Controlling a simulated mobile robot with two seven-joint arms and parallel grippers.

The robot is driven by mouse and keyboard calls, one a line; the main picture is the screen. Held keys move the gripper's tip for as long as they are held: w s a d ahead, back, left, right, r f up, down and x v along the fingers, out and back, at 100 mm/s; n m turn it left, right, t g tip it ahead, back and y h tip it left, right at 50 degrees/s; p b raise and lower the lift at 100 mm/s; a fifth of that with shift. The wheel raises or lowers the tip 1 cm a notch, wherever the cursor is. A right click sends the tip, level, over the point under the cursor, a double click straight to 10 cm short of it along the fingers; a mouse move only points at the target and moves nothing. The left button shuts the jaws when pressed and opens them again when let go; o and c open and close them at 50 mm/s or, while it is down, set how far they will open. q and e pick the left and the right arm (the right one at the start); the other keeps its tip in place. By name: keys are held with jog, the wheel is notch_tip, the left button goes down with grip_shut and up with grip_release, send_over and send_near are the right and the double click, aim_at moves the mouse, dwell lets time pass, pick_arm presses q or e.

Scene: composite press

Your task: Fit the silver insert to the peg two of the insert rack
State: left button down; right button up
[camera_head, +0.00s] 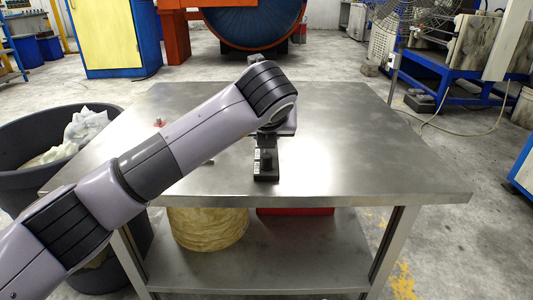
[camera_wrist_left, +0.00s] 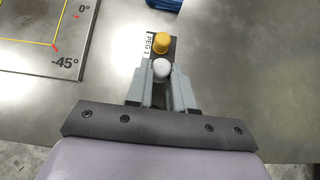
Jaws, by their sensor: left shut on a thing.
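The silver insert (camera_wrist_left: 162,68), round and pale on top, is between the fingertips of my left gripper (camera_wrist_left: 163,76) in the left wrist view. The gripper is shut on it. Just beyond it, a yellow round insert (camera_wrist_left: 161,42) sits on the dark insert rack (camera_wrist_left: 174,49), beside a label reading PEG 1 (camera_wrist_left: 149,45). The silver insert appears over or at the rack's near part; I cannot tell whether it touches a peg. In the head view the rack (camera_head: 266,170) stands on the table below my left wrist, which hides the fingertips and insert. My right gripper is not in view.
The steel table (camera_head: 380,165) is mostly clear on the right. A board with yellow lines and angle marks (camera_wrist_left: 40,40) lies left of the rack in the wrist view. A blue object (camera_wrist_left: 165,4) lies beyond the rack. A dark bin (camera_head: 25,150) stands left of the table.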

pick_arm(q)
jog(key=shift+f+b, duration=1.45)
jog(key=shift+f, duration=0.15)
dwell(0.8)
jog(key=c, duration=0.9)
grip_release()
